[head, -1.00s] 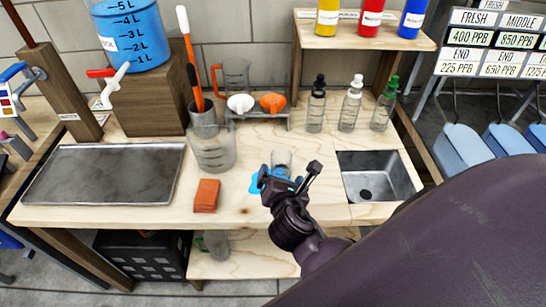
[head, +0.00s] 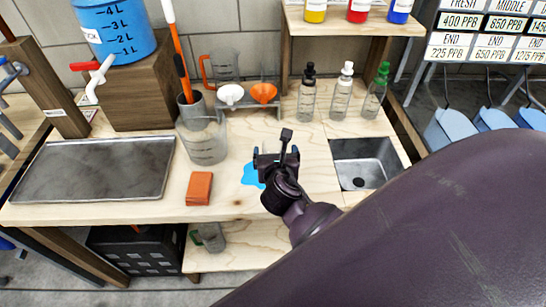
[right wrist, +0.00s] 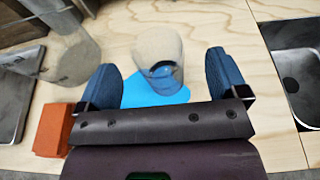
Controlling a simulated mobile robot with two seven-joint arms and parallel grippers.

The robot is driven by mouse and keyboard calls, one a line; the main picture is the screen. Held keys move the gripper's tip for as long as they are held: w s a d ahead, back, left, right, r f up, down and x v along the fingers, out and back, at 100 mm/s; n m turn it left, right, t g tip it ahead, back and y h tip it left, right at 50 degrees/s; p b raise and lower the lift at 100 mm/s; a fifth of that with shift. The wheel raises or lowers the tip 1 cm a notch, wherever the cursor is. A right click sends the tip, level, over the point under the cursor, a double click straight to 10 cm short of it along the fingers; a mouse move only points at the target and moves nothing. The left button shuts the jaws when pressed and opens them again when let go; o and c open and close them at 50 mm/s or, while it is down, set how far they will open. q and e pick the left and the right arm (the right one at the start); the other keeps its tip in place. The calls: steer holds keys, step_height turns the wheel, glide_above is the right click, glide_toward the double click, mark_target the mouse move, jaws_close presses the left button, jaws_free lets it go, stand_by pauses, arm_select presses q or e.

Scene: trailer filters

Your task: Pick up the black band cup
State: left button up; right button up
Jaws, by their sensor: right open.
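A small clear cup (right wrist: 160,55) with a pale inside stands between my spread fingers in the right wrist view, beyond their tips or level with them. My left gripper is out of view.
An orange sponge (head: 199,188) and a large clear jug (head: 203,138) stand left of the puddle. A metal sink (head: 365,163) is to the right. Several bottles (head: 340,93) and a funnel rack (head: 247,101) stand behind. A metal tray (head: 95,168) lies at left.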

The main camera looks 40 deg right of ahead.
mark_target(273, 140)
steer(key=x, duration=0.4)
steer(key=shift+w+f+b, duration=0.2)
steer(key=shift+w+b, duration=0.1)
steer(key=shift+w, duration=0.1)
steer(key=c, duration=1.2)
steer(key=shift+r, duration=0.1)
